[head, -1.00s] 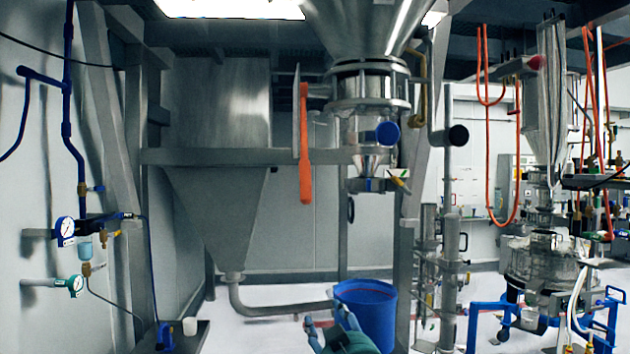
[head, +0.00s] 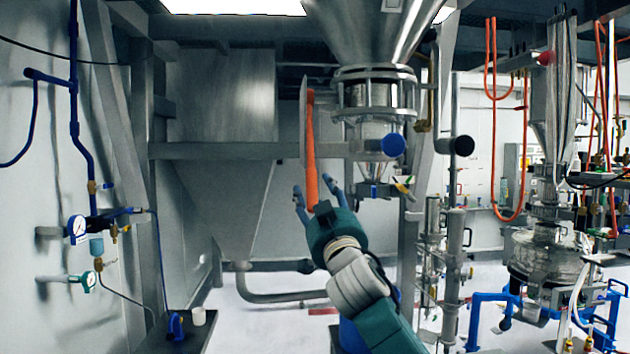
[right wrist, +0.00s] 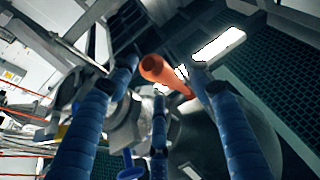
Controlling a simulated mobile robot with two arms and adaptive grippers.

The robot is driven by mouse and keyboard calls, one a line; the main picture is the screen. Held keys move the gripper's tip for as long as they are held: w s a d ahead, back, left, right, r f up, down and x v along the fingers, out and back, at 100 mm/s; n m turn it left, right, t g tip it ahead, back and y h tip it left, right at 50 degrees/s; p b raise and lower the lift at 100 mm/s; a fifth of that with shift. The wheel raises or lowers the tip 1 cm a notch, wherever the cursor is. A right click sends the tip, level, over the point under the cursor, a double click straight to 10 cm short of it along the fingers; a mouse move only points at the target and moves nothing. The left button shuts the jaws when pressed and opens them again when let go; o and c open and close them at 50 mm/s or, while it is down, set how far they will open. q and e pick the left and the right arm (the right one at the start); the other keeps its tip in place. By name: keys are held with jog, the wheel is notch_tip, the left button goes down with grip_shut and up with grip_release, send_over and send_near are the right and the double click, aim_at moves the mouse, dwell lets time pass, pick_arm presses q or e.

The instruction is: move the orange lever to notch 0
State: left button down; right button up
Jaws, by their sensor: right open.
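The orange lever (head: 311,135) hangs nearly upright beside a thin metal plate (head: 302,118), left of the valve body under the steel hopper. I cannot make out any notch marks. My right gripper (head: 313,190) has its blue fingers open and spread to either side of the lever's lower end; contact cannot be told. In the right wrist view the lever's orange end (right wrist: 158,70) shows between the spread fingers (right wrist: 163,75), pointing toward the camera. My left gripper is not in view.
The hopper (head: 368,30) and valve body (head: 376,100) stand just right of the lever, with a blue round cap (head: 392,145) on it. A grey horizontal beam (head: 230,151) runs behind. A blue bucket (head: 352,337) is mostly hidden behind my right arm.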

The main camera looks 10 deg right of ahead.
aim_at(312, 173)
jog(key=shift+x, duration=0.85)
jog(key=shift+c, duration=0.5)
grip_shut()
jog(key=s+r, duration=0.1)
jog(key=s+r+g, duration=0.1)
jog(key=s, duration=0.1)
jog(key=s+r+g, duration=0.1)
jog(key=shift+s+r+m+h, duration=0.1)
jog(key=shift+s+m+h, duration=0.2)
jog(key=shift+h, duration=0.1)
jog(key=shift+s+r+g, duration=0.15)
jog(key=shift+s+g, duration=0.15)
jog(key=shift+o, duration=0.5)
grip_release()
